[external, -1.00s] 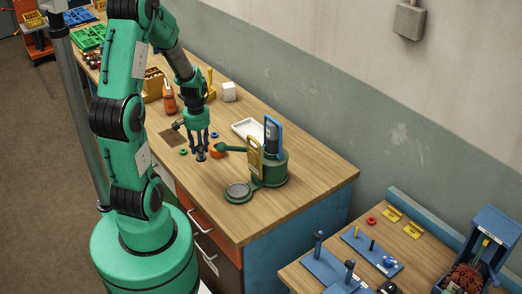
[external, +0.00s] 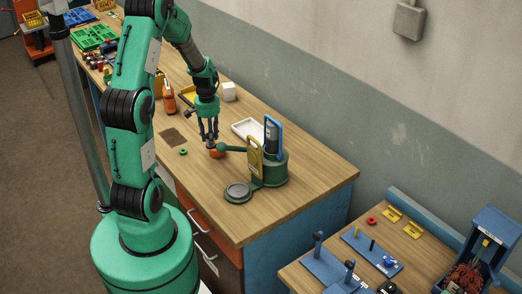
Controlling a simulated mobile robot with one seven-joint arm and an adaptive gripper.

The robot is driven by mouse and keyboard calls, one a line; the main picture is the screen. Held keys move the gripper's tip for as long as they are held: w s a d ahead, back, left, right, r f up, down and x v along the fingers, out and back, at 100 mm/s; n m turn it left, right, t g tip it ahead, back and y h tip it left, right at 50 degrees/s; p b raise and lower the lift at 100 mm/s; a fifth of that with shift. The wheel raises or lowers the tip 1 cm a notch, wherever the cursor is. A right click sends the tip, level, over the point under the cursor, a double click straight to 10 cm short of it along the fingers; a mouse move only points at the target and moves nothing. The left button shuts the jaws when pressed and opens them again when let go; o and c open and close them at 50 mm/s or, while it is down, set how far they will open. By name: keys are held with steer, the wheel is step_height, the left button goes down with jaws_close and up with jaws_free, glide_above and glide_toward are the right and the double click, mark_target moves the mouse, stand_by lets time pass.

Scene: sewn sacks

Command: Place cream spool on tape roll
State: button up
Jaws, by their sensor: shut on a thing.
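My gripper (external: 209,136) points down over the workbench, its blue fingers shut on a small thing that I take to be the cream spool. The spool is mostly hidden between the fingertips, and its colour is hard to make out. Directly below the fingertips is a round orange thing (external: 216,154), probably the tape roll, lying on the wooden top. The held spool is over or at the top of it; I cannot tell whether they touch.
A green machine (external: 272,168) with a round grey plate (external: 238,191) stands just right of my gripper, its arm reaching close to the orange roll. A white tray (external: 249,129), an orange bottle (external: 169,99), a white cube (external: 229,92) and a green ring (external: 183,152) lie around. The bench's front right is clear.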

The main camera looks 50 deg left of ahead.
steer(key=w+a, duration=0.2)
steer(key=w, duration=0.1)
steer(key=w+a, duration=0.1)
steer(key=w, duration=0.1)
steer(key=shift+a+f, duration=0.3)
steer(key=shift+f+b, duration=0.35)
steer(key=shift+f, duration=1.45)
steer(key=shift+f, duration=0.1)
steer(key=o, duration=1.1)
step_height(320, 180, up, 12)
steer(key=p, duration=0.1)
